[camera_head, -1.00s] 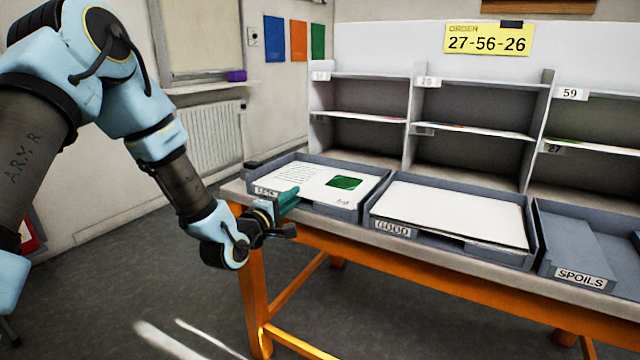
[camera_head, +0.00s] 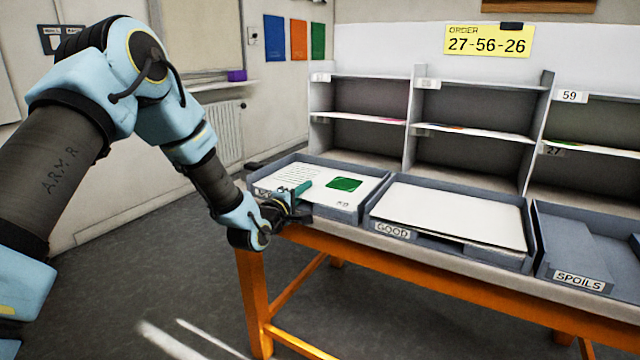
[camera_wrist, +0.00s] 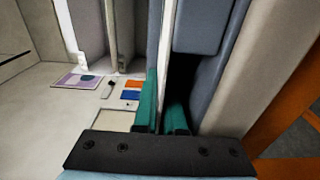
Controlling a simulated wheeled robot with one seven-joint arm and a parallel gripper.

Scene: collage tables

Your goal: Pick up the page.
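The page (camera_head: 325,182), white with lines of print and a green block, lies in the left grey tray (camera_head: 352,214) on the table. My gripper (camera_head: 297,196) is at that tray's front edge, with a teal finger showing over the page's near left part. In the wrist view, which is turned sideways, the two teal fingers (camera_wrist: 162,112) are apart. A thin white edge of the page (camera_wrist: 164,70) runs between them, close to the left finger, with a dark gap towards the right finger. The lower finger is hidden in the head view.
A tray marked GOOD (camera_head: 393,231) with blank white sheets stands to the right. A tray marked SPOILS (camera_head: 578,280) is beyond it. Shelves (camera_head: 470,105) rise behind the trays, with a yellow order card (camera_head: 488,40) above. The floor before the table is clear.

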